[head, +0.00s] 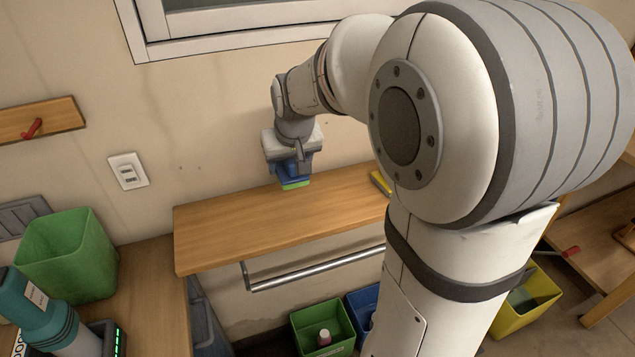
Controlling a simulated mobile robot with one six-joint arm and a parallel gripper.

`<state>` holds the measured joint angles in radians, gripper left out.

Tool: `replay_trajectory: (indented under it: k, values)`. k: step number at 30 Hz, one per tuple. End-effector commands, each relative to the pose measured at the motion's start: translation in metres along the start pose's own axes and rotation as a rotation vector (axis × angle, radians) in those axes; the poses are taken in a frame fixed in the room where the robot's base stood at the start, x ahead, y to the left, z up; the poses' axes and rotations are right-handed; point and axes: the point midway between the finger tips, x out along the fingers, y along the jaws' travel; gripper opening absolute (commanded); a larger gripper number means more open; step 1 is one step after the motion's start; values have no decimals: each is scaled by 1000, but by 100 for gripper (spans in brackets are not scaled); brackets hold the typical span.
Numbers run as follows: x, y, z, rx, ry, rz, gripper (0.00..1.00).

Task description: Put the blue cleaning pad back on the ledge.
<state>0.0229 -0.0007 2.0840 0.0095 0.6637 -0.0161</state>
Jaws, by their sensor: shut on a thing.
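My gripper (289,165) is at the wooden ledge (235,228), near the wall and pointing down. It is shut on the blue cleaning pad (291,176), which shows blue with a green underside between the fingers. The pad is just above or touching the ledge's surface; I cannot tell which. The fingers partly hide the pad.
A yellow and dark object (380,183) lies on the ledge farther right, partly behind my arm. A metal rail (315,267) runs below the ledge's front edge. A green bin (68,255) stands at left. The ledge's left part is clear. Green (323,328) and yellow (525,303) boxes stand below.

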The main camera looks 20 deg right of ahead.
Motion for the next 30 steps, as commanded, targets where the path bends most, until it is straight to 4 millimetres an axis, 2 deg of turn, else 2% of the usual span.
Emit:
replay_trajectory:
  k: [2,9,21,30]
  values:
    - [6,-1,3,-2,-2,-1,38]
    - [46,-3,20,-6,-5,-3,38]
    - [89,-3,37,-8,-3,-3,38]
    - [92,-4,38,-9,0,-3,38]
